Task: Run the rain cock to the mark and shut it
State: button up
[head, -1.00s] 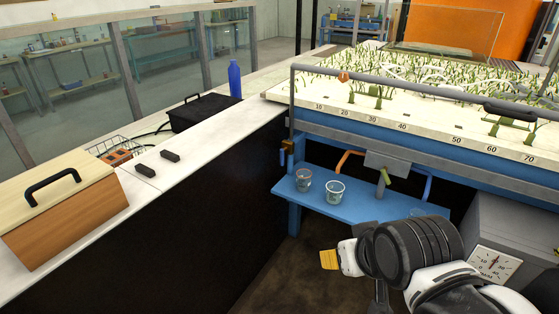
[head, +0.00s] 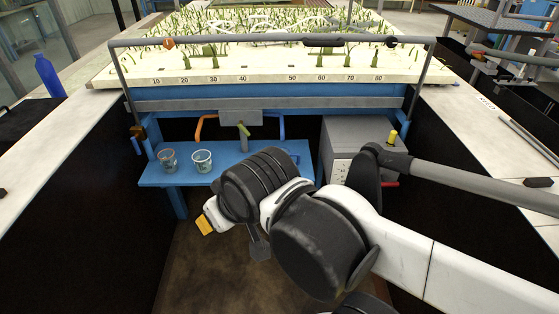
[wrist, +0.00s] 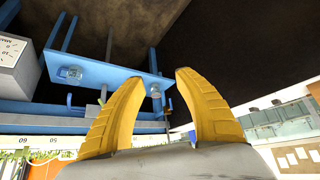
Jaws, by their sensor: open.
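A grey pipe frame (head: 270,40) spans the front of the planted flume bed, with a round orange fitting (head: 168,43) at its left and a dark knob (head: 390,42) at its right. A tap with a green lever (head: 243,131) stands under a grey block below the bed. I cannot tell which fitting is the rain cock. Two clear cups, a left one (head: 168,160) and a right one (head: 202,161), stand on the blue shelf (head: 160,180). My gripper (head: 205,226) has yellow fingers, open and empty, in front of the shelf and apart from it. The fingers also show in the wrist view (wrist: 158,78).
A grey box (head: 350,140) with a partly hidden dial and a yellow knob (head: 392,136) stands right of the shelf. Numbers run along the bed's front edge. White counters flank the bay, with a blue bottle (head: 47,76) on the left. The floor before the shelf is clear.

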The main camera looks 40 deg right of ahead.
aim_at(134, 140)
jog(key=i+j+z, duration=0.2)
jog(key=z, duration=0.15)
jog(key=i+j+z, duration=0.35)
jog(key=k+l, duration=0.05)
jog(key=k, duration=0.05)
